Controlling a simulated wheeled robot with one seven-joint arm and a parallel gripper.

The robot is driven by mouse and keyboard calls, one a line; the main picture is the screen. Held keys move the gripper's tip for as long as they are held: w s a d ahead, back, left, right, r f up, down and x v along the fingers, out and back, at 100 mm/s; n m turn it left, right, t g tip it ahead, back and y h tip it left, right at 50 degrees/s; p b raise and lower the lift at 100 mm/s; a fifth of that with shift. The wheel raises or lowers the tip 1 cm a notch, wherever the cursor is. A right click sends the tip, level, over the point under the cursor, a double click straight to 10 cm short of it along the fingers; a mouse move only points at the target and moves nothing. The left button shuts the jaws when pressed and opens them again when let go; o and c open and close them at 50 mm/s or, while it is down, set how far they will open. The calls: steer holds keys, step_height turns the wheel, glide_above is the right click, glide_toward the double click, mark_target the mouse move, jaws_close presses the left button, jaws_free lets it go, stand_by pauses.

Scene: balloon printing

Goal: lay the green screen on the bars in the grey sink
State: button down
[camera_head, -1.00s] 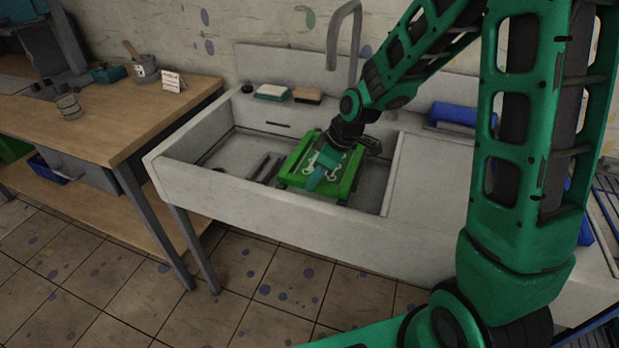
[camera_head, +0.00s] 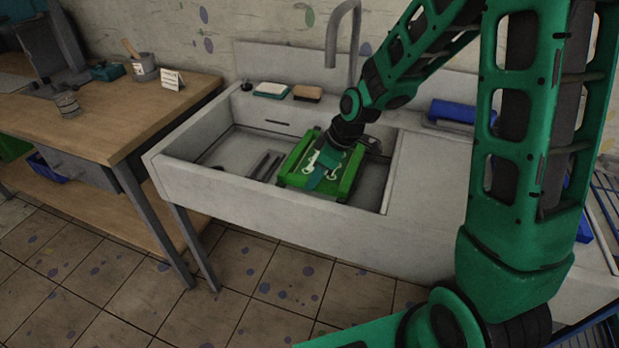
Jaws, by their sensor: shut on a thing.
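The green screen (camera_head: 294,168), a bright green frame with a pale printed panel, is inside the grey sink (camera_head: 228,153). It lies about flat, low in the basin, toward the right part. Dark bars (camera_head: 265,166) show just left of the screen; whether the screen rests on bars cannot be seen, as it hides what is under it. My gripper (camera_head: 319,176) reaches down over the screen from the upper right and is shut on it. The exact contact of the fingers is hard to make out.
The sink's raised walls surround the basin, with a tap (camera_head: 347,45) behind. A green-white sponge (camera_head: 271,90) and a brown sponge (camera_head: 307,93) sit on the back ledge. A blue object (camera_head: 455,112) lies right. A wooden table (camera_head: 110,120) stands left.

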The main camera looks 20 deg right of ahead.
steer(key=shift+f, duration=0.1)
steer(key=c, duration=1.5)
jaws_free()
steer(key=v, duration=1.1)
steer(key=s+d+r+m+g+h, duration=0.1)
steer(key=s+d+m, duration=0.4)
steer(key=s, duration=0.4)
steer(key=s+d+r+m+g+h, duration=0.1)
steer(key=s+d+m, duration=0.5)
steer(key=s, duration=0.3)
steer(key=s+d+r+m+h, duration=0.1)
steer(key=s+d+m, duration=0.5)
steer(key=s+d, duration=0.2)
steer(key=shift+s+r+g, duration=0.1)
steer(key=shift+s+g, duration=0.3)
steer(key=shift+s, duration=0.35)
